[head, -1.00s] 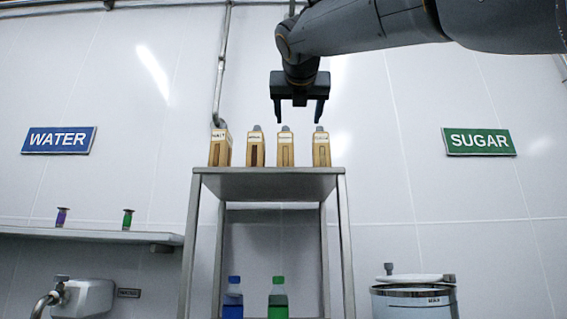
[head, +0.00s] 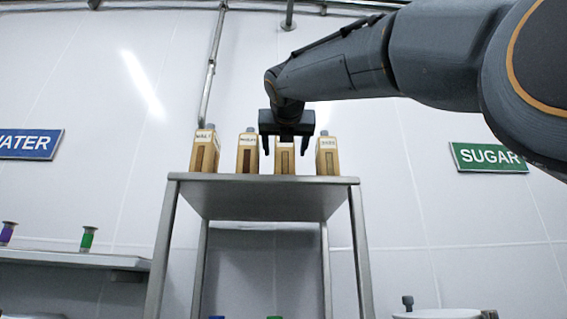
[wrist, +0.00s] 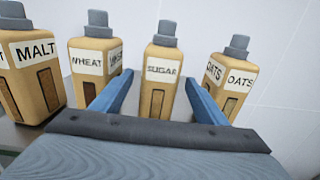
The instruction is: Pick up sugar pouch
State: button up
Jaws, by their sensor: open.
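The sugar pouch is a tan box-like pack with a grey cap and a "SUGAR" label. In the wrist view the sugar pouch (wrist: 162,65) stands upright between and beyond my two blue fingers. In the head view the sugar pouch (head: 284,167) is third from left on the metal stand, its upper part hidden by my gripper. My gripper (head: 285,152) is open and empty in front of it, with one finger toward each side. In the wrist view the gripper (wrist: 158,82) shows no clear contact with the pouch.
The malt pouch (wrist: 40,78) and wheat pouch (wrist: 92,65) stand left of the sugar pouch, the oats pouch (wrist: 232,75) close on its right. All are on the metal stand (head: 262,184). A green SUGAR sign (head: 478,156) hangs on the wall.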

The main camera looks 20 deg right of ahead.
jog(key=x, duration=0.1)
jog(key=p+x, duration=0.2)
jog(key=x, duration=0.1)
jog(key=shift+r, duration=0.3)
jog(key=shift+w+f, duration=0.1)
jog(key=shift+w, duration=0.35)
jog(key=shift+s, duration=0.1)
jog(key=c, duration=1.6)
